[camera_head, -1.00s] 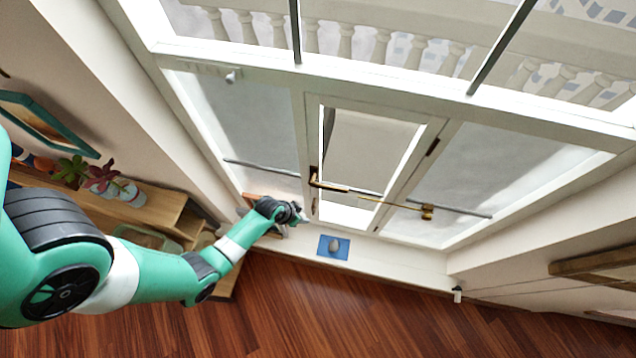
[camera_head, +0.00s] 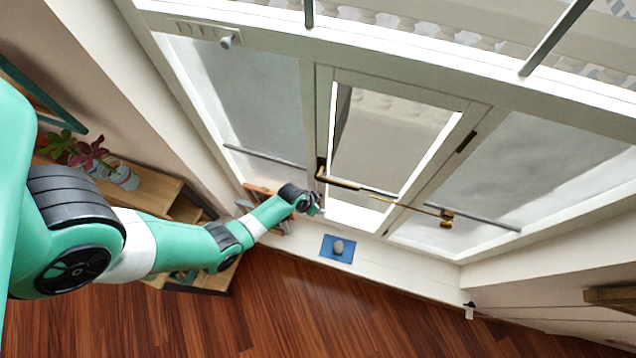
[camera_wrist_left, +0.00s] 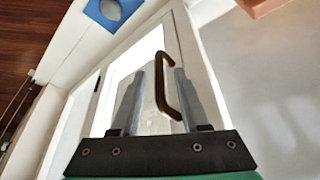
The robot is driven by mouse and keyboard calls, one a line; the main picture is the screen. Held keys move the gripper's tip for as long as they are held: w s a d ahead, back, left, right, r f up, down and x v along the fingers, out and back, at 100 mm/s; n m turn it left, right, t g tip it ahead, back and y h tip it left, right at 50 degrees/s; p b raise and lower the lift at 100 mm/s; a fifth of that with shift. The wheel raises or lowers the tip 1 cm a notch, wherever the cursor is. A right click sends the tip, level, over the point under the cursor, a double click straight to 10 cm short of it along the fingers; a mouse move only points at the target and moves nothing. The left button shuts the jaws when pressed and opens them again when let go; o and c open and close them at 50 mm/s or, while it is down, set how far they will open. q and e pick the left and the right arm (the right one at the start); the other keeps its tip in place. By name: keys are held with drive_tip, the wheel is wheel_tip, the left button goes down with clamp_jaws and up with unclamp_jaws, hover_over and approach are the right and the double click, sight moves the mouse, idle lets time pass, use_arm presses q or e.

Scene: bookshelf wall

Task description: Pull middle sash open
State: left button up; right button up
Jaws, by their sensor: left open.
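The middle sash (camera_head: 402,100) is a white-framed pane between two fixed panes. Its brass handle (camera_head: 338,182) is at its lower left. A brass stay (camera_head: 412,207) runs along its bottom toward the right. My left gripper (camera_head: 317,207) is close to the handle, just below and left of it in the head view. In the left wrist view the open gripper (camera_wrist_left: 169,64) points at the sash, and the handle (camera_wrist_left: 160,85) appears between its fingers, near the right one. Contact cannot be told. My right gripper is not in view.
A wooden item (camera_head: 262,190) stands left of my gripper. A shelf with plants (camera_head: 88,152) is at the left. The wooden floor (camera_head: 400,320) is clear.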

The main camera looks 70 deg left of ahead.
use_arm(q)
drive_tip(key=shift+w+f, duration=0.15)
drive_tip(key=shift+f, duration=0.25)
clamp_jaws()
idle(1.2)
